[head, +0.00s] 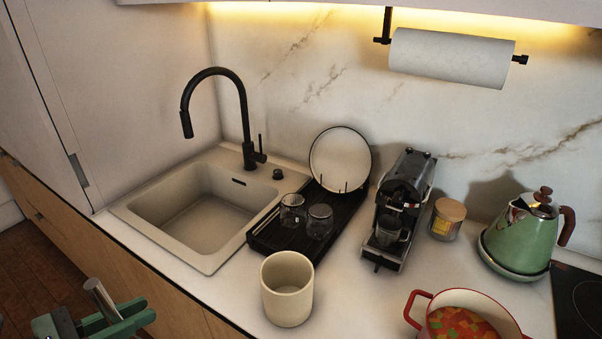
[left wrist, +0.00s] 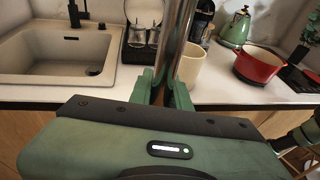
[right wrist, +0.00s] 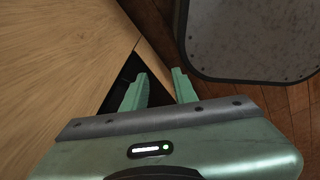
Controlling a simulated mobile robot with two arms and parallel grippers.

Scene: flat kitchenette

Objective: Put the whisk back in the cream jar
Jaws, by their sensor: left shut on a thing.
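The cream jar (head: 287,302) stands upright and open on the counter in front of the drying rack; no whisk shows in it. It also shows in the left wrist view (left wrist: 191,70). My left gripper (head: 112,318) is at the lower left, off the counter's front edge and well left of the jar. It is shut on the whisk, whose shiny metal handle (head: 97,292) sticks up from the fingers. The handle rises between the fingers in the left wrist view (left wrist: 181,40); the whisk's wires are hidden. My right gripper (right wrist: 160,90) is open and empty, low beside wooden panels.
The sink (head: 200,216) lies left of the black drying rack (head: 265,238), which holds two glasses and a plate. A coffee machine (head: 400,205), lidded jar (head: 447,218), green kettle (head: 525,235) and red pot (head: 470,297) stand to the right.

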